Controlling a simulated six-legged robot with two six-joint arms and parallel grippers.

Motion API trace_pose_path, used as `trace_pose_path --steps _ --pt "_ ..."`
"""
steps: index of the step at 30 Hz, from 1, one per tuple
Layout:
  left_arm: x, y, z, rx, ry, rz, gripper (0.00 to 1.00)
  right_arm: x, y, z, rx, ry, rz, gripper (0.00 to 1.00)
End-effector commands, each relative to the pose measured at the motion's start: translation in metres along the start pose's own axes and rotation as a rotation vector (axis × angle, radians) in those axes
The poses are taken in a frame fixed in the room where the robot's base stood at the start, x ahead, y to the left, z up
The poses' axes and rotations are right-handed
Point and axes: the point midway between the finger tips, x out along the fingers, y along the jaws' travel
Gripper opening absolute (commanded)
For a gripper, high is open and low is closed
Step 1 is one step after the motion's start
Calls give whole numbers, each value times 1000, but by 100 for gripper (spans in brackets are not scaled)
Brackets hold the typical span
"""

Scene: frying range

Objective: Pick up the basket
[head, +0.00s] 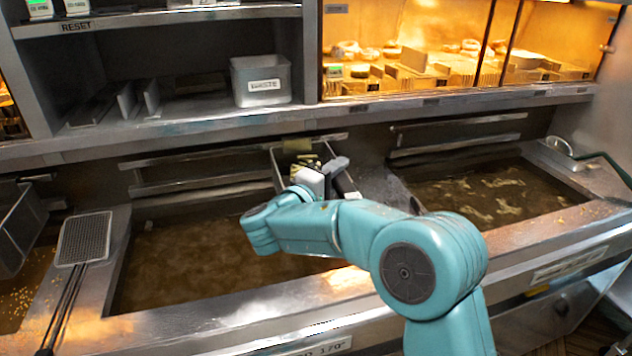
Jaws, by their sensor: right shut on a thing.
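A metal basket (278,168) stands at the back between the two oil vats, and its upper rim and some pale yellowish pieces show. My right gripper (328,172) is at the basket's near side and is shut on it. My right arm comes in from the lower right and hides the basket's lower part, so I cannot tell whether the basket is resting or raised. My left gripper is not in view.
The left vat (190,260) and right vat (490,195) hold brown oil; pale pieces float in the right one. A mesh skimmer (84,240) lies at left, near another basket (18,230). A metal bin (261,80) stands on the shelf above. A lit food cabinet is at back right.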

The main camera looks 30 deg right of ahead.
Motion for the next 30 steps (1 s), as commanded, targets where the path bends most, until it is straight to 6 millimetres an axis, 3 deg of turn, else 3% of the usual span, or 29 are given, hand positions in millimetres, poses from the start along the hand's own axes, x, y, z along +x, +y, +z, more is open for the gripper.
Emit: trace_pose_path --steps 8,20,30 --pt "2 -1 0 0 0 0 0 0 7 0 6 -1 2 0" --pt "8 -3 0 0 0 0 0 1 37 -1 6 0 3 0" --pt "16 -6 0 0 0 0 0 -28 36 -2 5 3 2 0"
